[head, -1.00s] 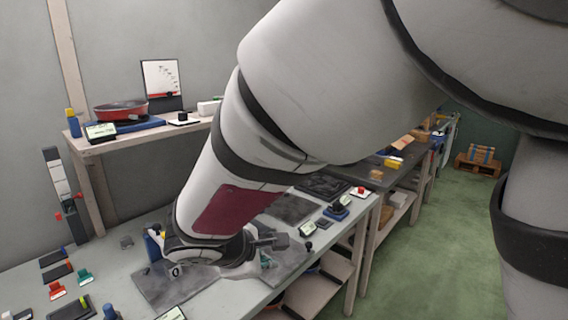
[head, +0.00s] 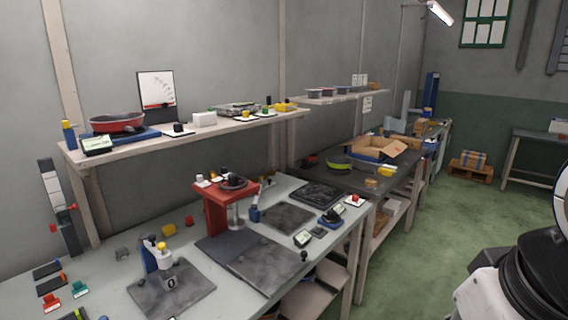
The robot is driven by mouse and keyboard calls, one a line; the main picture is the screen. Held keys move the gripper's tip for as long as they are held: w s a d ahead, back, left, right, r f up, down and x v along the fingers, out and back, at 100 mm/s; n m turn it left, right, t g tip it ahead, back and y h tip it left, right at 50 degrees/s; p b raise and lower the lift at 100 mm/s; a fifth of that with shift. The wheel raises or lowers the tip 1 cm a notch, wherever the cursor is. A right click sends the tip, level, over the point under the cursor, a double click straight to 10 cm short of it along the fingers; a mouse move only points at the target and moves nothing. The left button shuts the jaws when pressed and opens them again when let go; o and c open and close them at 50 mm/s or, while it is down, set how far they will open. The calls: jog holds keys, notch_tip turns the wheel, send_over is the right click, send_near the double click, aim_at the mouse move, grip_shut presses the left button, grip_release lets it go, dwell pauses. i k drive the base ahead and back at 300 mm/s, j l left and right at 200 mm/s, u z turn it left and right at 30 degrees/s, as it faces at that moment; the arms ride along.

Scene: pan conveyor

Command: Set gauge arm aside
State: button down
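On the pale bench (head: 110,296) at the lower left stands what looks like the gauge: a blue upright post (head: 149,257) with a white and yellow-topped piece (head: 162,255) beside it. I cannot tell exactly which way the gauge arm points. My gripper is out of view; only part of my white and black arm shows at the lower right, well away from the gauge.
A red stand (head: 214,213) with a dark round piece on top rises behind a larger dark plate (head: 262,262). A red pan (head: 117,123) sits on the raised shelf (head: 190,129). Cartons (head: 383,148) lie on the farther bench. Green floor at the right is open.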

aim_at(165, 261)
jog(key=i+j, duration=0.7)
